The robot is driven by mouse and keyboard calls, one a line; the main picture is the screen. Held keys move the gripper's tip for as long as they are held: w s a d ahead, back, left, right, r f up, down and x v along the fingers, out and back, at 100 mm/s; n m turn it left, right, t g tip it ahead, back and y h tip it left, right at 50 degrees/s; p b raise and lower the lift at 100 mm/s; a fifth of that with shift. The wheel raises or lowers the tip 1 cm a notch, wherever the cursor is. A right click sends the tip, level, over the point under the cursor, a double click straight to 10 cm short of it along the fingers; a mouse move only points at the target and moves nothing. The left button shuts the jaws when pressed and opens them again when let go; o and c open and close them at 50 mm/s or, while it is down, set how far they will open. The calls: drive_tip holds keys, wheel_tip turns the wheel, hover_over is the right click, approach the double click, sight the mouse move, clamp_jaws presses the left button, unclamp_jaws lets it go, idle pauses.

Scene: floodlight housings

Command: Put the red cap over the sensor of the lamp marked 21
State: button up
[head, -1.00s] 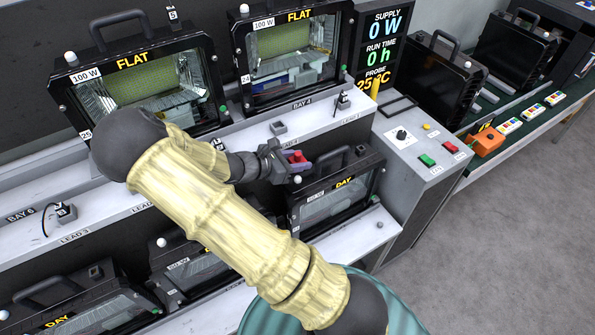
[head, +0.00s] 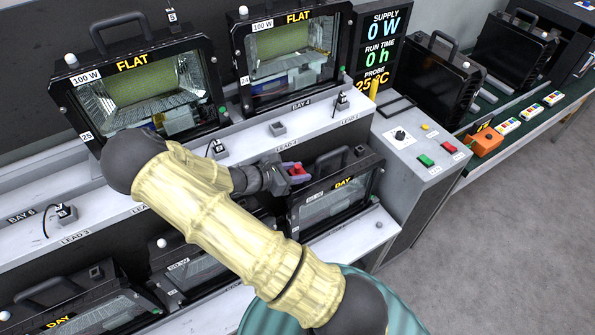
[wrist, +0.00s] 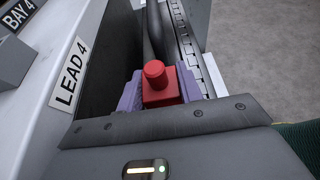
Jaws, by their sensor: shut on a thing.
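My gripper (head: 297,172) is shut on the red cap (head: 298,170). In the wrist view the red cap (wrist: 156,84), a square block with a round knob on top, sits upright between the lavender finger pads (wrist: 130,92). The gripper is at the upper left of the lower right lamp (head: 335,195), marked DAY, close to its handle. Whether the cap touches that lamp is unclear, and its upper left corner is hidden by the gripper. I cannot read the number 21 on any lamp.
Two FLAT lamps, left (head: 140,85) and right (head: 293,55), stand on the upper shelf. More lamps at lower left are partly behind my arm. A grey control box (head: 420,140) stands right. In the wrist view the LEAD 4 shelf edge (wrist: 70,75) is close on the left.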

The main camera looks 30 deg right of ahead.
drive_tip(key=shift+a+f, duration=0.1)
drive_tip(key=shift+f, duration=0.25)
drive_tip(key=shift+f+b, duration=0.25)
drive_tip(key=shift+b, duration=0.05)
drive_tip(key=o, duration=1)
drive_tip(key=shift+r, duration=0.15)
drive_tip(key=shift+r, duration=0.25)
drive_tip(key=b+v, duration=0.1)
drive_tip(key=v, duration=1.1)
drive_tip(key=shift+r, duration=0.2)
